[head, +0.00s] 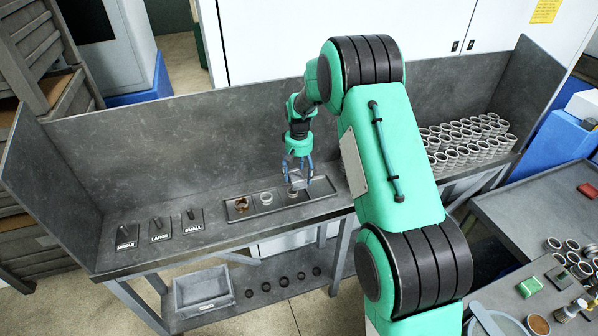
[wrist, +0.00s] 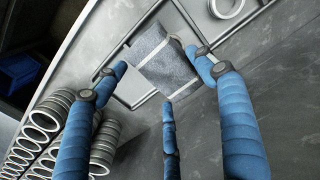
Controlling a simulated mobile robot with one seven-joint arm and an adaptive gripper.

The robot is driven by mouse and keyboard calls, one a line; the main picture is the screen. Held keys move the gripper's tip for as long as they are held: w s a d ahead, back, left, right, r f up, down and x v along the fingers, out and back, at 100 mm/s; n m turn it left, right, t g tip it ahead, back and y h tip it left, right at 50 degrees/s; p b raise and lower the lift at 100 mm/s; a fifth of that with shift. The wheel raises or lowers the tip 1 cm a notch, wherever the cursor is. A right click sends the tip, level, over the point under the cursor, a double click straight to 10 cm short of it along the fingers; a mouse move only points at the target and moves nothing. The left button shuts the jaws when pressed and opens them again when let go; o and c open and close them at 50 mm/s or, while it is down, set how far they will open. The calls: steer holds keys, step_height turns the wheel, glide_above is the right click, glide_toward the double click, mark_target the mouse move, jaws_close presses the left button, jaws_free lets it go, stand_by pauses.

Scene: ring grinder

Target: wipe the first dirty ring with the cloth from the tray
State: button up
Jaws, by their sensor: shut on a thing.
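My gripper (head: 297,182) is over the right compartment of the dark tray (head: 325,188) on the grey bench. Its blue fingers (wrist: 160,66) are shut on a grey cloth (wrist: 165,62) with pale stripes, which hangs at the fingertips. A small brownish patch shows at the cloth's edge in the wrist view; I cannot tell whether it is part of a ring under the cloth. A brown, dirty-looking ring (head: 241,205) lies in the tray's left compartment. A pale ring (head: 266,198) sits in the middle compartment and shows partly in the wrist view (wrist: 227,7).
Many stacked rings (head: 465,142) stand at the bench's right end. Three labelled plates (head: 160,228) with dark pegs stand at the left. A back wall (head: 180,140) runs behind the tray. The bench between plates and tray is clear.

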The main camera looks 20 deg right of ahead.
step_height(320, 180, down, 4)
steer(key=shift+f+b, duration=0.1)
steer(key=shift+b, duration=0.7)
steer(key=shift+a+f, duration=0.25)
steer(key=shift+a, duration=0.1)
steer(key=shift+s+a+f, duration=0.1)
steer(key=shift+a+f, duration=0.1)
steer(key=shift+a, duration=0.95)
steer(key=shift+d+f, duration=0.2)
steer(key=shift+d, duration=1.3)
steer(key=shift+a, duration=1.55)
steer(key=shift+d, duration=1.6)
steer(key=a, duration=0.3)
steer(key=shift+a, duration=0.15)
steer(key=d, duration=0.2)
steer(key=shift+d, duration=0.4)
steer(key=shift+d+r, duration=0.15)
steer(key=shift+d, duration=0.1)
steer(key=shift+r+p, duration=1.55)
steer(key=shift+r, duration=2.4)
